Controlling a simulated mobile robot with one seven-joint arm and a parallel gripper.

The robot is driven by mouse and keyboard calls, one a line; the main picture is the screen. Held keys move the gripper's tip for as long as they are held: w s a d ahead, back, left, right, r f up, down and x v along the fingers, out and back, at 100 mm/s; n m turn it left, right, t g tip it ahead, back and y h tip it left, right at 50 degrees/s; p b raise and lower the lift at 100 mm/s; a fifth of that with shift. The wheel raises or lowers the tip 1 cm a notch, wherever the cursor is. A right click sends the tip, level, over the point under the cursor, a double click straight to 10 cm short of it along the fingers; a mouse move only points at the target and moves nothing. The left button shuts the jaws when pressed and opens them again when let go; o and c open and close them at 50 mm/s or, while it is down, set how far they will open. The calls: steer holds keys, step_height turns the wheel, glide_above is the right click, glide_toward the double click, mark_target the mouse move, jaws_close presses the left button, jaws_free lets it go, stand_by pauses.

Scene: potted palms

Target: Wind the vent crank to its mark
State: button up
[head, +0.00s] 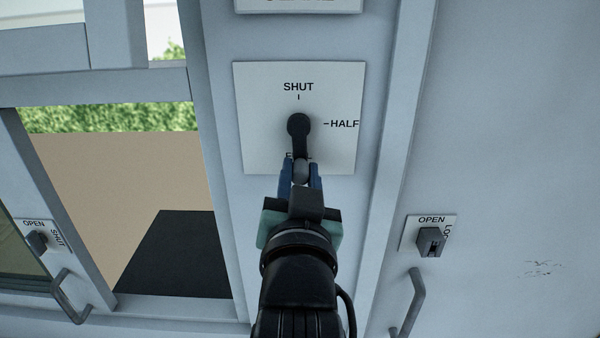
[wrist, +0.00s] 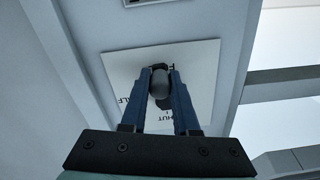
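The vent crank (head: 298,124) is a dark hub and arm on a white plate (head: 255,100) marked SHUT at the top, HALF at the right and a label starting with F at the bottom. Its arm points straight down, towards the F label, which is mostly hidden behind it. The grey crank knob (head: 301,170) is at the arm's lower end. My gripper (head: 300,178) comes from below with a blue finger on each side of the knob. In the wrist view, the knob (wrist: 159,82) sits between the fingertips (wrist: 161,84), which appear to touch it.
A window frame with an opening is at the left, with a latch (head: 37,241) marked OPEN and SHUT and a handle (head: 68,297). At the right are a latch (head: 431,240) marked OPEN and a partly hidden word, and another handle (head: 410,303).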

jaws_close()
steer(key=shift+a, duration=0.1)
steer(key=shift+a+m, duration=0.1)
steer(key=shift+m, duration=0.3)
steer(key=o, duration=0.8)
jaws_free()
